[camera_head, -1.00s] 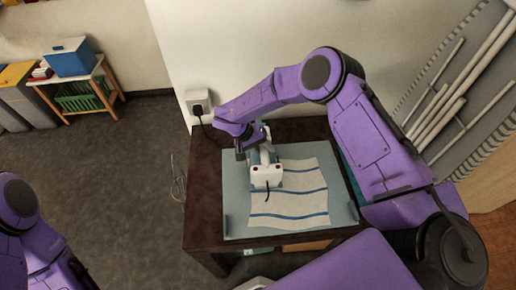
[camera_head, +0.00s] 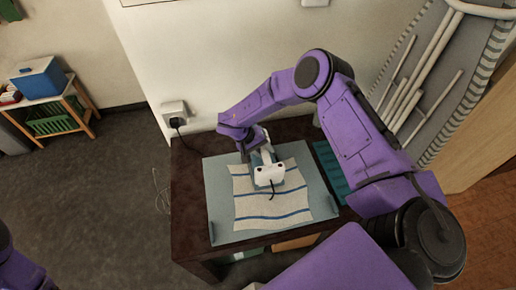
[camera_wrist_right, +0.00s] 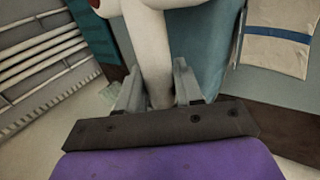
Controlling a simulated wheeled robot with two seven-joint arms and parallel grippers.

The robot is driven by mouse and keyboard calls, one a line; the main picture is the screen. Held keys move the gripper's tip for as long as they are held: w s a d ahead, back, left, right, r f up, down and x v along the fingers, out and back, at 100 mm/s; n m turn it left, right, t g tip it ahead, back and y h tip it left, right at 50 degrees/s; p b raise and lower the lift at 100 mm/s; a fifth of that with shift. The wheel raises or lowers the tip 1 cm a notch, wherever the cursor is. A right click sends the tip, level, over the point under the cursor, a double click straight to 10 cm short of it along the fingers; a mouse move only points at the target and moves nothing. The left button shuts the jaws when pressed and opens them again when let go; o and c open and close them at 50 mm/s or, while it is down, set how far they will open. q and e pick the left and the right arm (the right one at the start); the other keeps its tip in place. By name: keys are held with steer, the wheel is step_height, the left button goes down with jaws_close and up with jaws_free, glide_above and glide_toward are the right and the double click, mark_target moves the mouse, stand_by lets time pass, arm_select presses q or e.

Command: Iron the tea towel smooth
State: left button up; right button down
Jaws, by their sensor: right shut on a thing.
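The tea towel (camera_head: 272,208), white with blue stripes, lies spread on a pale blue-grey mat (camera_head: 222,226); its edges look slightly wavy. It also shows at the upper right in the right wrist view (camera_wrist_right: 277,48). A white and blue iron (camera_head: 269,175) is over the towel's upper middle part and hides the cloth there. My right gripper (camera_head: 258,150) is shut on the iron's white handle (camera_wrist_right: 150,40), between both fingers in the wrist view. I cannot tell whether the soleplate touches the cloth. Only a bit of my left arm shows at the lower left; its gripper is out of view.
The mat lies on a dark brown table (camera_head: 187,212) against the wall. A wall socket (camera_head: 175,113) with a black plug is behind it. A teal ribbed item (camera_head: 331,172) is at the table's right. A wooden side table (camera_head: 62,105) stands far left.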

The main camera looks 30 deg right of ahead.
steer(key=shift+s+d+r+p, duration=0.1)
steer(key=shift+s+d+p, duration=0.2)
steer(key=shift+d, duration=0.7)
steer(key=shift+s+d+r+p, duration=0.15)
steer(key=shift+s+d, duration=0.2)
steer(key=shift+d, duration=0.6)
step_height(320, 180, up, 2)
steer(key=shift+r+p, duration=0.1)
steer(key=shift+p, duration=0.75)
arm_select(q)
steer(key=shift+s+a+r+p, duration=0.1)
steer(key=shift+s+r+p, duration=0.25)
steer(key=shift+r, duration=0.55)
steer(key=shift+s+r+p, duration=0.15)
steer(key=shift+r+p, duration=0.35)
steer(key=shift+r, duration=0.4)
steer(key=shift+s+a+r+p, duration=0.1)
steer(key=shift+s+r+p, duration=0.25)
steer(key=shift+r, duration=0.55)
arm_select(e)
steer(key=shift+r, duration=2.7)
arm_select(q)
steer(key=shift+w, duration=0.1)
arm_select(e)
steer(key=shift+a, duration=0.1)
